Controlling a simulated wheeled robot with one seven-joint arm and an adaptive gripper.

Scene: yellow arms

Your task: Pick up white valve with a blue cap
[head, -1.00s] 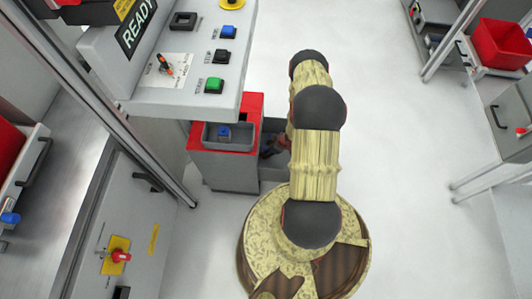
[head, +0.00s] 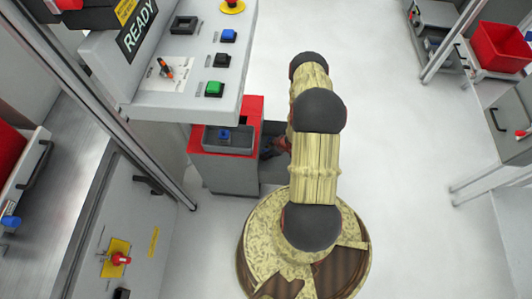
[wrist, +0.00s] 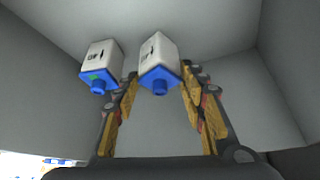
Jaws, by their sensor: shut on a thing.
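Two white valves with blue caps show in the wrist view, side by side with their caps pointing down in the picture. The right valve (wrist: 159,52) sits between the fingertips of my gripper (wrist: 159,80), which is shut on it. The left valve (wrist: 101,58) is just outside the left finger, with a small green mark by its cap. In the head view my gripper is mostly hidden beside the red-topped stand. A small blue-capped piece (head: 224,134) lies in the tray on that stand.
In the wrist view, grey walls (wrist: 238,90) enclose the valves closely. In the head view, the red-topped grey stand (head: 240,176) with its grey tray (head: 229,150) stands below the button panel (head: 205,103). Open floor (head: 410,150) lies to the right.

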